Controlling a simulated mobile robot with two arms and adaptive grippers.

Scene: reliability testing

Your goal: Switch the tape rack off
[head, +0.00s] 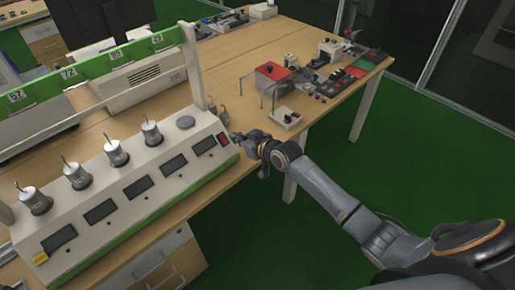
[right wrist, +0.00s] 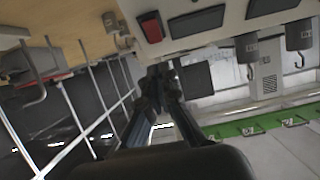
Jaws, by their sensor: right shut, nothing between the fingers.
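The tape rack (head: 140,195) is a long cream unit on the wooden table, with a row of dark displays and several grey weights with hooks. Its red rocker switch (head: 223,139) sits at the right end of the sloping front, and also shows in the right wrist view (right wrist: 151,27). I cannot tell which side of the switch is pressed. My right gripper (head: 236,137) is shut and empty, close to the right of the switch. In the right wrist view its fingertips (right wrist: 160,74) appear apart from the switch. My left gripper is out of view.
A green bar with numbered tags (head: 115,56) runs above the rack, held by a cream post (head: 193,68). A red-topped box (head: 271,74) and several small fixtures stand farther along the table. Green floor (head: 440,150) is free at the right.

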